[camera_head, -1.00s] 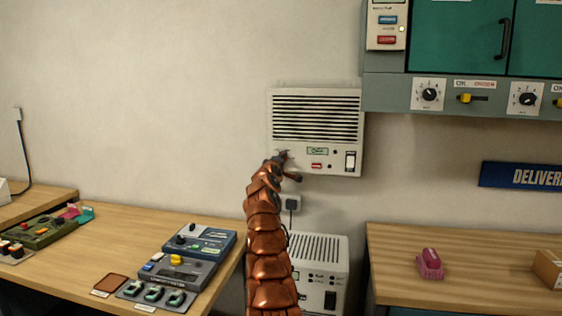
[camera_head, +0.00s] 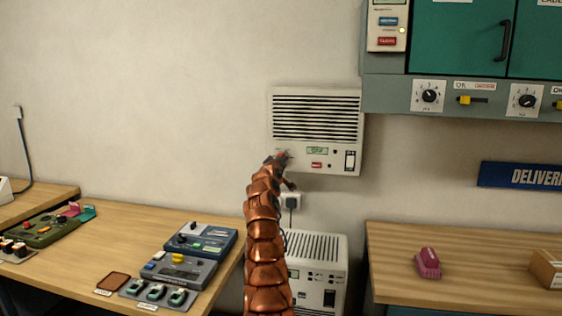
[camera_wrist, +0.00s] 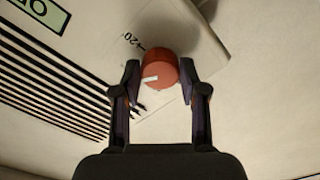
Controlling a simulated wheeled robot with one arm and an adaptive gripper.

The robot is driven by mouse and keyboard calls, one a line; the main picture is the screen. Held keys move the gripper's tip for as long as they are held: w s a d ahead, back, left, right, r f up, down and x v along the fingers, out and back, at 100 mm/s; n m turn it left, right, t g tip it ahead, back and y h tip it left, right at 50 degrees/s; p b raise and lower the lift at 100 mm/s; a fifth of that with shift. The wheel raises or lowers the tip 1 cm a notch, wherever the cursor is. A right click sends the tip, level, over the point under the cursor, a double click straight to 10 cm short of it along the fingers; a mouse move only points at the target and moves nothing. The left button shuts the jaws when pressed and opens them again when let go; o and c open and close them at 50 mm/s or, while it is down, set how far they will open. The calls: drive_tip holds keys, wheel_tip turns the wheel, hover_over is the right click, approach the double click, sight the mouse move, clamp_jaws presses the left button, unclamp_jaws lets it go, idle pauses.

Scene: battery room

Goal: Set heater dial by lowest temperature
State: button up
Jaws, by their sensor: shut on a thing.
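The white wall heater (camera_head: 352,110) has dark horizontal slats, a small green display (camera_head: 317,151), a red label and a black-and-white switch. The display seems to read OFF. My gripper (camera_head: 284,158) is at the heater's lower left corner and hides the dial in the head view. In the wrist view the round red-orange dial (camera_wrist: 160,70) has a white pointer mark toward the left. A "+20" marking is printed beside it. My gripper (camera_wrist: 161,82) is shut on the dial, one finger on each side. Other scale marks are hidden or too small to read.
A wall socket (camera_head: 291,201) and a white floor unit (camera_head: 318,265) are below the heater. The left bench (camera_head: 70,270) holds several control boxes. The right bench (camera_head: 470,235) holds a pink object (camera_head: 428,263) and a carton (camera_head: 547,268). A green cabinet (camera_head: 453,38) hangs upper right.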

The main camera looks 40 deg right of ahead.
drive_tip(key=o, duration=1.1)
drive_tip(key=shift+o, duration=0.2)
drive_tip(key=v, duration=0.7)
drive_tip(key=shift+a, duration=0.25)
drive_tip(key=shift+s, duration=0.15)
idle(0.4)
